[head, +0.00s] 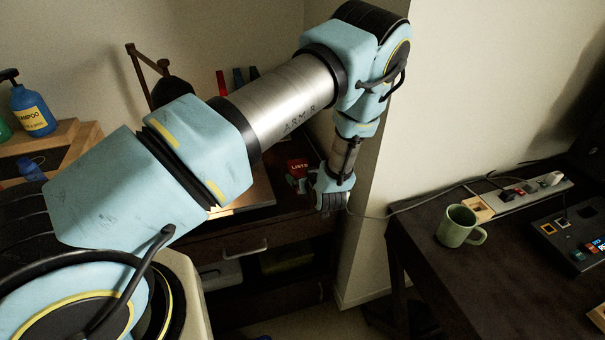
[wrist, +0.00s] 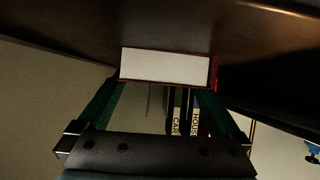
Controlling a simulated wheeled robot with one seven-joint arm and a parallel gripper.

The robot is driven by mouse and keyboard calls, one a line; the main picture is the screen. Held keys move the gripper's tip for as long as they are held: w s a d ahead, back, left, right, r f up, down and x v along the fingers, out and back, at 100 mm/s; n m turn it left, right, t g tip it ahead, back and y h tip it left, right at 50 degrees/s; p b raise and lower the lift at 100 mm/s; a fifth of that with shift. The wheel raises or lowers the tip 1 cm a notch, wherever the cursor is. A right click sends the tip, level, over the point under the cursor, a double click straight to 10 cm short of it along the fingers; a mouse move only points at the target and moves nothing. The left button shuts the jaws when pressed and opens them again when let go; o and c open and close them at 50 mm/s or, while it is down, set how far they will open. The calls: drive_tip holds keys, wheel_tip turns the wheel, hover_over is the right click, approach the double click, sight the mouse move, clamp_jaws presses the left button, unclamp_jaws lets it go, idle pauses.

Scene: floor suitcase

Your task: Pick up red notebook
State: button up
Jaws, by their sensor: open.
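The red notebook, marked "LISTS" (head: 298,165), is at the dark desk, just left of my gripper (head: 308,186) in the head view. In the wrist view the notebook (wrist: 165,67) shows its white page edge with a thin red cover border, straight ahead of my gripper (wrist: 164,90). The two green fingers are open and spread about as wide as the page edge. Their tips are close to its two ends; I cannot tell whether they touch it. Nothing is held. My wrist hides part of the desk beside the notebook in the head view.
Labelled spines (wrist: 184,110) show between the fingers in the wrist view. A wall corner (head: 375,190) is close right of my gripper. The dark desk at right holds a green mug (head: 458,227) and a power strip (head: 520,195).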

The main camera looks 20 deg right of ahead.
drive_tip(key=c, duration=1.2)
drive_tip(key=shift+c, duration=0.2)
